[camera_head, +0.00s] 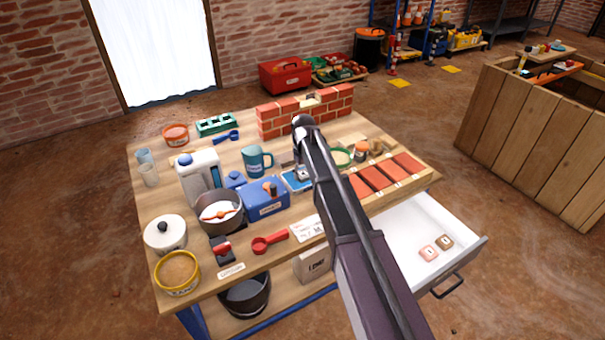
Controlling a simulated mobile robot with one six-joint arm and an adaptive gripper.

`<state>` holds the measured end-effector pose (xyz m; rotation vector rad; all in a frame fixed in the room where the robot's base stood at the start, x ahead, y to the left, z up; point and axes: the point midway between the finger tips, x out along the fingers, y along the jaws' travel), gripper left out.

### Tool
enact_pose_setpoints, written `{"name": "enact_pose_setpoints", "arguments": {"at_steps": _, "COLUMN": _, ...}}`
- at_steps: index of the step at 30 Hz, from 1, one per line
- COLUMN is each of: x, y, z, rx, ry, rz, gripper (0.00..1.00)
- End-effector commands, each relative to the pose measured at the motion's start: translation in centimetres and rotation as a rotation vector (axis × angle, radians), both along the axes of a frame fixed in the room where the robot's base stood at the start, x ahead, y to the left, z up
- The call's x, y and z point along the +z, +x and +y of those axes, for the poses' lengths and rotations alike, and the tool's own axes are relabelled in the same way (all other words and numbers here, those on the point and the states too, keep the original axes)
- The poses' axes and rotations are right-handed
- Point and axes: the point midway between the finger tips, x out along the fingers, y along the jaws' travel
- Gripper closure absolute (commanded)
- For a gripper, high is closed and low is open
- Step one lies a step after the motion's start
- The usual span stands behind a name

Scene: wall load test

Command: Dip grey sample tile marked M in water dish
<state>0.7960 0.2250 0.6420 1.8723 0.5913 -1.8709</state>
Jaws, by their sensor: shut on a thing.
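My gripper (300,167) points down over the middle of the table, largely hidden by my own arm. It is shut on a small grey thing at its tips, which seems to be the grey sample tile; no mark on it can be read. The water dish (291,184), a small blue tray, sits directly below the gripper, between the blue box and my arm. My arm covers its right side. I cannot tell whether the tile touches the water.
A blue box (266,197), a teal mug (254,161) and a small brick wall (287,118) stand close around. Red brick slabs (377,176) lie to the right. The open white drawer (405,223) holds a pink tile (429,253) and a brown tile (445,242).

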Motion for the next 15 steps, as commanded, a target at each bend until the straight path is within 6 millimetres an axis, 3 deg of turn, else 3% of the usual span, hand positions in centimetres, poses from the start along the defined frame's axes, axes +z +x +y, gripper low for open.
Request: {"name": "enact_pose_setpoints", "arguments": {"at_steps": 15, "x": -0.42, "y": 0.02, "z": -0.04, "rx": 0.0, "ry": 0.0, "rz": 0.0, "gripper": 0.73}}
